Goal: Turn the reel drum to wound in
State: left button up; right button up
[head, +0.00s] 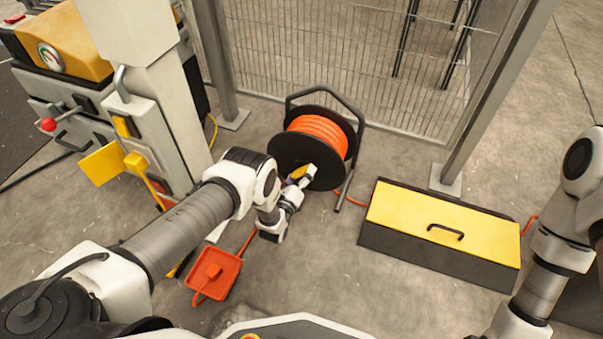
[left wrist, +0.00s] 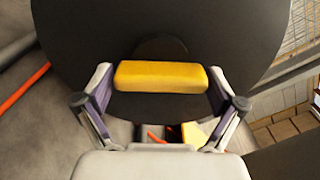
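The reel drum (head: 283,150) has black round side plates with orange cable (head: 320,128) wound between them, in a black tube frame (head: 344,100). Its yellow handle (left wrist: 161,76) stands out from the near plate. The handle also shows small in the head view (head: 299,172). My left gripper (left wrist: 160,82) is at the drum's near face, its two fingers against the opposite ends of the handle, so it looks shut on it. In the head view, my left wrist partly hides the drum's lower edge. My right arm shows at the right edge, but its gripper is out of frame.
A black box with a yellow lid (head: 440,215) stands right of the reel. A wire mesh fence (head: 330,50) is behind it. A machine panel (head: 150,120) stands at the left, and an orange paddle-shaped thing (head: 215,272) lies on the floor below.

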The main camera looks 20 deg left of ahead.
pick_arm(q)
jog(key=shift+s, duration=0.1)
jog(key=s, duration=1.2)
jog(key=shift+a, duration=0.2)
jog(key=shift+w+r, duration=0.1)
